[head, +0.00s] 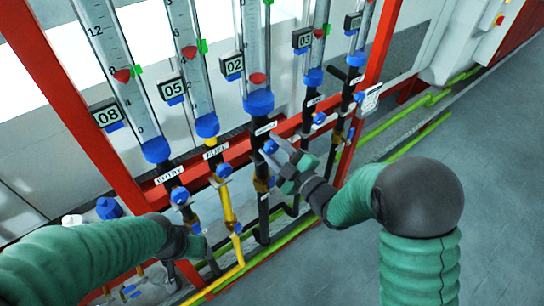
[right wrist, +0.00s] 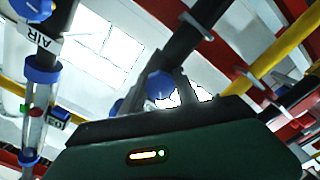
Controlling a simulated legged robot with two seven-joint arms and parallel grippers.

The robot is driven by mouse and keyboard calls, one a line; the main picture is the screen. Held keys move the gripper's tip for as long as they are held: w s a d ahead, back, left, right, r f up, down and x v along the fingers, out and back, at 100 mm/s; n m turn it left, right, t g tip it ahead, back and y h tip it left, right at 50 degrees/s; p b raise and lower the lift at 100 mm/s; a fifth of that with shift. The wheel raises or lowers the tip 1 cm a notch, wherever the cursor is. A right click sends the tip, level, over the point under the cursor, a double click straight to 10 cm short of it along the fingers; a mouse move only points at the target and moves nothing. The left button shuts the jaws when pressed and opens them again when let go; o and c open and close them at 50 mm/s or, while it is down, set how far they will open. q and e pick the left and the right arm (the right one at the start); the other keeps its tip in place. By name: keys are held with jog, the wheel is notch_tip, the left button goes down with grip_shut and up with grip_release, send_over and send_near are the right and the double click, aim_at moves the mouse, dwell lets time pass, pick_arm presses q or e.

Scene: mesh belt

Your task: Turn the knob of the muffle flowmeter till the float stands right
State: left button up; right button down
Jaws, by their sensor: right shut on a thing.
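My right gripper (head: 280,156) is shut on a blue knob (head: 271,147) under the third flowmeter (head: 256,45), beside tag 02. The label (head: 265,128) above this knob is too small to read surely. Its red float (head: 257,78) sits low in the tube, well below the green marker (head: 268,2) near the picture's top. In the right wrist view the knob (right wrist: 160,85) shows between the fingertips. My left gripper (head: 195,245) hangs low at the left, below the blue knobs, apart from them; its fingers are unclear.
Neighbouring flowmeters with tags 08 (head: 107,115), 05 (head: 172,87) and 03 (head: 302,39) have floats near their green markers. Their blue knobs stand close on both sides. A red frame (head: 75,115) surrounds the row; yellow pipe (head: 228,205) runs below. Grey floor is open at right.

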jog(key=n+b, duration=0.4)
jog(key=b, duration=0.2)
jog(key=f+n+b, duration=0.1)
jog(key=n+b, duration=0.3)
jog(key=b, duration=0.2)
jog(key=n+b, duration=0.4)
jog(key=b, duration=0.3)
jog(key=shift+s+a+f+n, duration=0.1)
jog(key=shift+f+n, duration=0.25)
jog(key=shift+n, duration=0.05)
jog(key=n+b, duration=0.4)
jog(key=b, duration=0.1)
jog(key=n+b, duration=0.3)
jog(key=b, duration=0.2)
jog(key=n+b, duration=0.4)
jog(key=b, duration=0.1)
jog(key=shift+r+n, duration=0.3)
jog(key=n+b, duration=0.2)
jog(key=shift+r+n, duration=0.15)
jog(key=shift+n, duration=0.15)
jog(key=shift+r+n+b, duration=0.1)
jog(key=shift+n+b, duration=0.2)
jog(key=shift+n, duration=0.2)
jog(key=shift+r, duration=0.1)
jog(key=c, duration=0.9)
grip_release()
jog(key=shift+r, duration=0.1)
